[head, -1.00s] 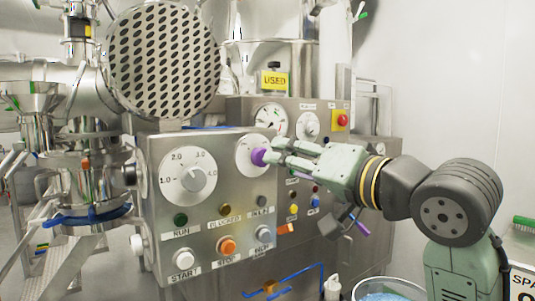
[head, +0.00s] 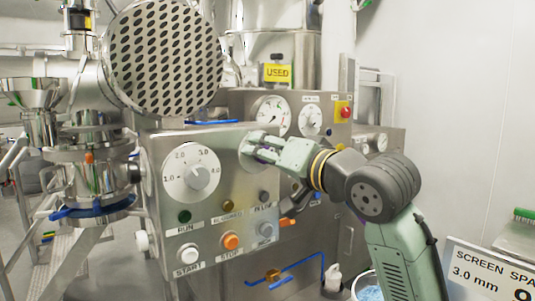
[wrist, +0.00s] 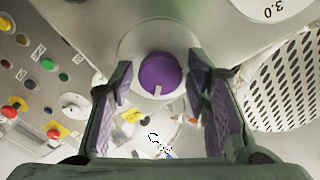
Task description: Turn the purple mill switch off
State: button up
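The purple mill switch (wrist: 160,72) is a round knob with a pale mark at its lower edge in the wrist view. It sits on a white round plate (wrist: 130,42) on the steel panel. My gripper (wrist: 159,82) is open, with one finger on each side of the knob and a visible gap on both sides. I cannot tell how far the fingertips reach along the knob. In the head view my gripper (head: 257,148) is at the panel and hides the purple knob; only the left part of its white plate (head: 243,151) shows.
A white numbered dial (head: 192,176) is left of the switch. Lamps and buttons, including an orange stop button (head: 231,241), are below. A red button (head: 345,111) is on the panel behind. A perforated disc (head: 165,58) stands above left.

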jog(key=c, duration=0.9)
jog(key=shift+n, duration=0.3)
jog(key=shift+s+a+n+b, duration=0.1)
jog(key=shift+n+b, duration=0.85)
jog(key=shift+n, duration=3.4)
jog(key=shift+a+n+b, duration=0.1)
jog(key=shift+n+b, duration=0.8)
jog(key=shift+n, duration=3.45)
